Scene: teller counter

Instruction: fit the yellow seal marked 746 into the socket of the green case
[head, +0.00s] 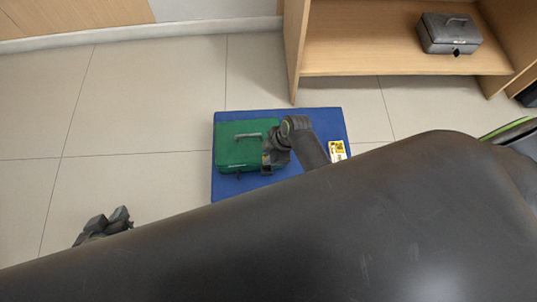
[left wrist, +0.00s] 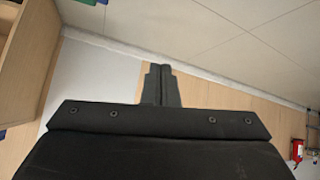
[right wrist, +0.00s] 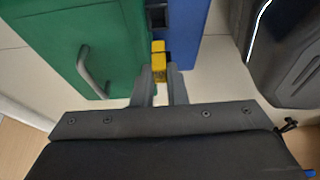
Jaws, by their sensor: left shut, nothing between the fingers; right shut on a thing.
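The green case (head: 232,158) lies on a blue mat (head: 330,120) on the floor. Its grey handle shows in the right wrist view, where the green case (right wrist: 60,50) fills the upper left. A dark opening, perhaps the socket (right wrist: 157,15), is at its edge beside the mat. My right gripper (head: 268,163) is at the case's right side. In the right wrist view my right gripper (right wrist: 160,88) is shut on a yellow seal (right wrist: 158,62), close below that opening. Its marking is unreadable. My left gripper (head: 108,220) is shut and empty, left of the mat; its fingers (left wrist: 160,72) meet.
A small yellow-and-white item (head: 337,150) is at the mat's right edge. A grey metal box (head: 450,35) stands on the wooden shelf (head: 370,40) at the back right. My own arm hides the foreground.

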